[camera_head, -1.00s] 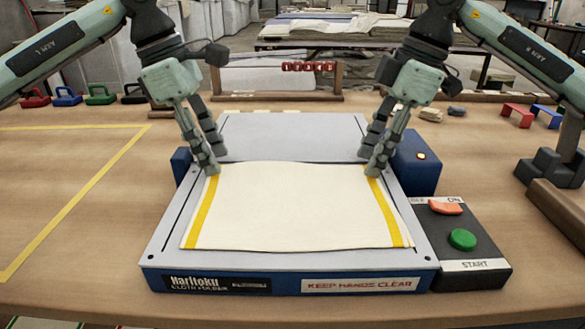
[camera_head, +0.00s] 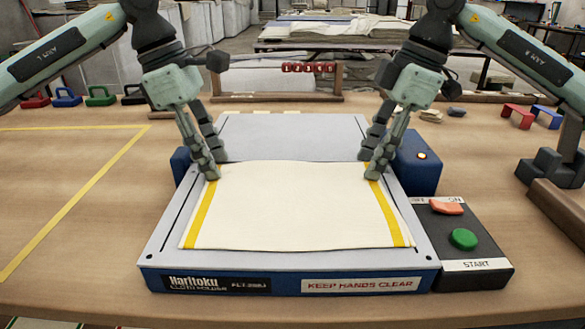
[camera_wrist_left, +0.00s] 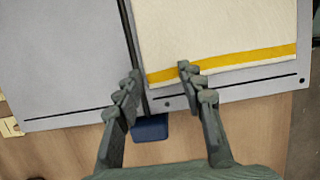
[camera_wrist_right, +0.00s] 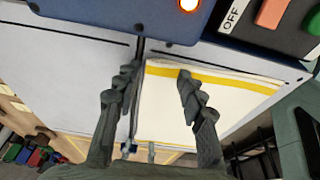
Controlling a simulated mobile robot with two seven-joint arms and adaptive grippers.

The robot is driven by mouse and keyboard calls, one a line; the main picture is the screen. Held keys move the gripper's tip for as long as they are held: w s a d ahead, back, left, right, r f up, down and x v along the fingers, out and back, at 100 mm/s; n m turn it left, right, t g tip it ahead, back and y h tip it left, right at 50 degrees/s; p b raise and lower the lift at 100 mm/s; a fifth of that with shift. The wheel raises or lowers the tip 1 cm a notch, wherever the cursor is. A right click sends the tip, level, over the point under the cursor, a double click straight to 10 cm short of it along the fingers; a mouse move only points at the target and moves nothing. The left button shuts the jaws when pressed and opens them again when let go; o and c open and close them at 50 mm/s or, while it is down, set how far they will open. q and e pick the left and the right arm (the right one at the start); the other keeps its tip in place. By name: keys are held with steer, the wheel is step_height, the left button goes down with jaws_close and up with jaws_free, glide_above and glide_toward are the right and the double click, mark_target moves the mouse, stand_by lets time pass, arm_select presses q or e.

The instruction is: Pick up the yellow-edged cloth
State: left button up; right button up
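The white cloth with yellow edge stripes (camera_head: 295,205) lies flat on the grey plate of the cloth folder (camera_head: 165,245). Its stripes run along the left and right sides. My left gripper (camera_head: 217,160) is at the cloth's far left corner. In the left wrist view its fingers (camera_wrist_left: 158,76) are apart, with one tip over the yellow stripe (camera_wrist_left: 225,65) and the other beyond the cloth's edge. My right gripper (camera_head: 368,160) is at the far right corner. In the right wrist view its fingers (camera_wrist_right: 157,76) are also apart, straddling the cloth's far edge. Whether the tips touch the cloth is unclear.
A control box with a green START button (camera_head: 463,239) and a red switch (camera_head: 446,208) stands right of the folder. A blue box with a lit lamp (camera_head: 421,156) is beside the right gripper. A yellow taped outline (camera_head: 85,190) marks clear table at left.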

arm_select(q)
steer(key=shift+c, duration=1.2)
arm_select(e)
steer(key=shift+c, duration=1.2)
arm_select(q)
steer(key=shift+f, duration=0.1)
steer(key=c, duration=0.5)
arm_select(e)
steer(key=shift+f, duration=0.1)
steer(key=c, duration=0.5)
arm_select(q)
jaws_close()
arm_select(e)
jaws_close()
arm_select(q)
steer(key=shift+f, duration=0.1)
arm_select(e)
steer(key=shift+f, duration=0.1)
